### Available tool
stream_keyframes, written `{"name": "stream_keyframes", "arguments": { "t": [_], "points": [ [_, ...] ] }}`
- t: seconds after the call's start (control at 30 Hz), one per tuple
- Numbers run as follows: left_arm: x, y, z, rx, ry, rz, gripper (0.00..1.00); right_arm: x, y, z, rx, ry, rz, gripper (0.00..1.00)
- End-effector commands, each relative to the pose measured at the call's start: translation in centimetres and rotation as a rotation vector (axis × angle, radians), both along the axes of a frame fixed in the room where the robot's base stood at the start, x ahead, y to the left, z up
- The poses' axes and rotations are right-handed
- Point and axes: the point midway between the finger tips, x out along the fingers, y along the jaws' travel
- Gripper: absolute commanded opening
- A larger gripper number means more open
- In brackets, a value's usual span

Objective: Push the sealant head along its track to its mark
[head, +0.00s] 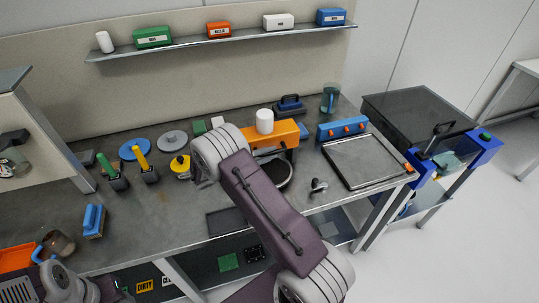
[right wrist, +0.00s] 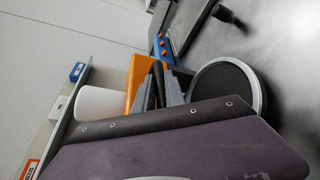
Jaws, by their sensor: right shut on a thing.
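The sealant head appears to be the orange block (head: 276,137) with a white cylinder (head: 264,121) on top, at the back of the bench. In the right wrist view the orange block (right wrist: 138,78) stands beside the white cylinder (right wrist: 100,103). My right gripper (right wrist: 163,86) is at its side, its grey fingers close around a dark upright part. In the head view my right arm hides most of the fingers. A black round disc with a pale rim (right wrist: 228,90) is beside the gripper. I cannot make out the track or mark.
A blue box with orange knobs (head: 341,128) and a framed grey plate (head: 363,161) lie to the right. A yellow round item (head: 180,167) and a grey disc (head: 172,139) lie to the left. A shelf (head: 220,40) with coloured boxes hangs above.

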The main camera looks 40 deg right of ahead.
Motion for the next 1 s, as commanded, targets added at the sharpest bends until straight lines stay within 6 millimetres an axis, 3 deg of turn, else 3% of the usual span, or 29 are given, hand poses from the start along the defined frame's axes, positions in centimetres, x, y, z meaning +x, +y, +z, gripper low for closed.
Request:
{"name": "stream_keyframes", "arguments": {
  "t": [0.03,0.07,0.1,0.63,1.0],
  "points": [
    [0.0,0.0,-0.1,0.000,0.000,0.000,0.43,-0.2,0.2,-0.7,0.013,0.011,0.002,0.00],
    [0.0,0.0,-0.1,0.000,0.000,0.000,0.43,-0.2,0.2,-0.7,0.012,0.011,0.002,0.20],
    [0.0,0.0,-0.1,0.000,0.000,0.000,0.43,-0.2,0.2,-0.7,0.012,0.011,0.002,0.23],
    [0.0,0.0,-0.2,0.000,0.000,0.000,0.43,0.0,0.5,-0.3,0.007,0.002,0.004,0.23],
    [0.0,0.0,-1.9,0.000,0.000,0.000,0.43,0.0,7.7,1.0,0.009,0.002,0.007,0.23]
  ]
}}
